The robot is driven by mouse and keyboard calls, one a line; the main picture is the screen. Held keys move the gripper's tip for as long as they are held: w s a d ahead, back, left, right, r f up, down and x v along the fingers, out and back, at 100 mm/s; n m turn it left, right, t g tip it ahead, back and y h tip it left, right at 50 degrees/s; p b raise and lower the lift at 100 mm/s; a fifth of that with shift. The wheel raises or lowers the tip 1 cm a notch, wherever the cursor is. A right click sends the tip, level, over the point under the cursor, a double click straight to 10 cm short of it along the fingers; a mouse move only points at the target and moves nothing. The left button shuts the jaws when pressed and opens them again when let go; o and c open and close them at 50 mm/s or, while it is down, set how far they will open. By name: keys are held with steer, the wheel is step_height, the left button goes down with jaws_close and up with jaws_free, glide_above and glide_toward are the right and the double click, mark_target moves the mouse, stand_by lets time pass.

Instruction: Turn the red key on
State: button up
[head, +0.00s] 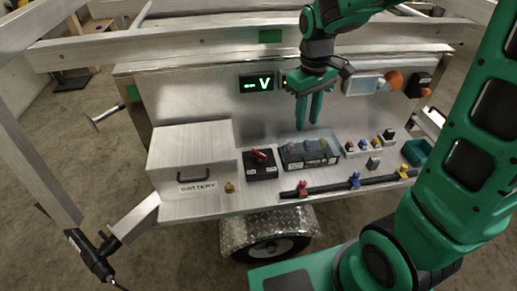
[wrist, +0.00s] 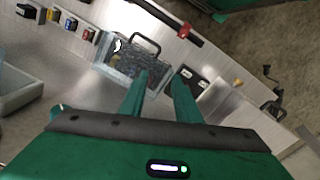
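The red key (head: 259,155) sits on top of a small black switch box (head: 260,172) on the trailer's deck, just right of the silver battery box. My gripper (head: 308,122) hangs pointing down, above and to the right of the key, over the clear-topped case. Its two green fingers are apart with nothing between them, and they also show in the wrist view (wrist: 158,85). In the wrist view the switch box (wrist: 188,74) lies just beyond the right finger, which partly covers it. I cannot make out the key there.
A display (head: 257,83) on the back panel reads "-- V". The battery box (head: 190,150) stands left. The clear-topped case (head: 308,160) with a handle stands right of the switch box. A black bar (head: 335,186) with red, blue and yellow pieces runs along the front. A green bin (head: 415,152) is far right.

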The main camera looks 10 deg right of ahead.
mark_target(259, 152)
steer(key=w+a+f+n, duration=0.2)
steer(key=w+a, duration=0.1)
steer(key=a, duration=0.3)
steer(key=w+a+f+n, duration=0.2)
steer(key=w+a+f, duration=0.1)
steer(key=a, duration=0.3)
step_height(259, 152, down, 11)
steer(key=shift+r, duration=0.2)
jaws_close()
